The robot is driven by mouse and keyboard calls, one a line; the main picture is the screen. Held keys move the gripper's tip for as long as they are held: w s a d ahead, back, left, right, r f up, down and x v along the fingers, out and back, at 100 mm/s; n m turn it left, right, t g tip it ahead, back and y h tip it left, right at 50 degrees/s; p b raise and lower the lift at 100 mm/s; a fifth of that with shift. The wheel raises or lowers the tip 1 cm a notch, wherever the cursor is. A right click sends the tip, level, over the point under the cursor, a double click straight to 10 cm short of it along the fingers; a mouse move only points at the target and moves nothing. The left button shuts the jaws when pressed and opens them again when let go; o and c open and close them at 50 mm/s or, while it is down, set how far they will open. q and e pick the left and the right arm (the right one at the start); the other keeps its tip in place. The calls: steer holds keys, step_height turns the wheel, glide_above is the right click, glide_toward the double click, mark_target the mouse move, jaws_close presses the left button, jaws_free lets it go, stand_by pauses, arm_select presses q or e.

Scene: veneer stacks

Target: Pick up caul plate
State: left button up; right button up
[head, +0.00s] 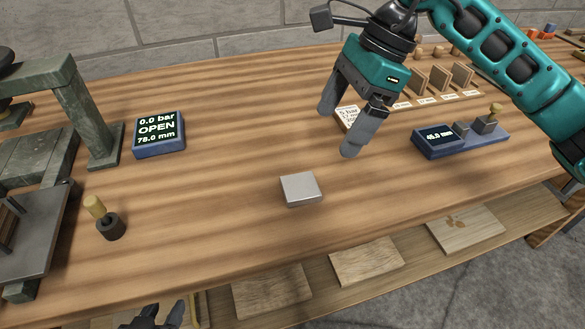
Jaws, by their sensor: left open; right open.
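A small silvery rectangular block, which looks like the caul plate (300,187), lies flat on the wooden bench near its middle. My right gripper (338,130) is open and empty, above the bench, up and to the right of the plate in the head view. Its fingers point down and do not touch the plate. My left gripper (165,312) shows only in part at the bottom edge, open, in front of the bench's near edge and left of the plate. Most of it is cut off by the frame.
A grey-green press (88,115) stands at left beside a display (159,134) reading "OPEN". A wooden-handled tool (106,219) stands nearer. A blue gauge (438,141) and a rack of small boards (440,78) are at right. Veneer sheets (367,261) lie on a lower shelf.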

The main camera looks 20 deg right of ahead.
glide_toward(300, 185)
steer(key=shift+s+a+f, duration=0.1)
steer(key=shift+s+f, duration=0.1)
steer(key=shift+f, duration=0.35)
steer(key=shift+s+a+f, duration=0.1)
steer(key=shift+s+f, duration=0.05)
steer(key=shift+f, duration=0.4)
steer(key=shift+w+b+x, duration=0.1)
steer(key=shift+b+x, duration=0.1)
steer(key=shift+x, duration=1.25)
steer(key=shift+w+b+x, duration=0.15)
steer(key=shift+x, duration=1.35)
steer(key=shift+a+r, duration=0.1)
steer(key=shift+c, duration=0.3)
steer(key=c, duration=1.2)
steer(key=shift+r, duration=0.1)
